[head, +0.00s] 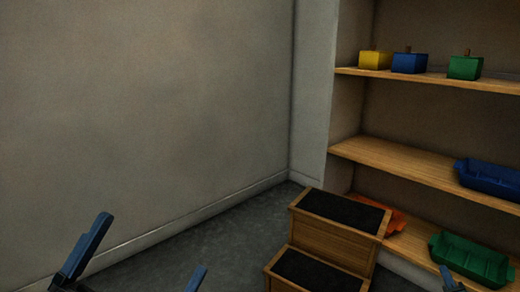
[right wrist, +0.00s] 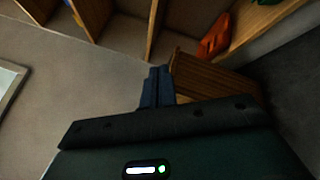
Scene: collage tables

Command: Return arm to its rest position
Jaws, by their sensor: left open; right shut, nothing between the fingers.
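My left gripper (head: 151,244) shows at the lower left of the head view, its two blue fingers spread wide with nothing between them. It is in front of the grey floor and wall. My right gripper (head: 449,279) shows only as a small blue tip at the bottom right edge of the head view, in front of the shelf. In the right wrist view its blue fingers (right wrist: 157,88) are together and hold nothing. Most of both arms is out of view.
A wooden shelf unit (head: 430,158) stands at right. It carries yellow (head: 375,60), blue (head: 409,63) and green (head: 465,68) boxes, and blue (head: 490,177), green (head: 470,259) and orange (head: 393,222) bins. Wooden steps (head: 335,238) with black treads stand before it. Floor at left is clear.

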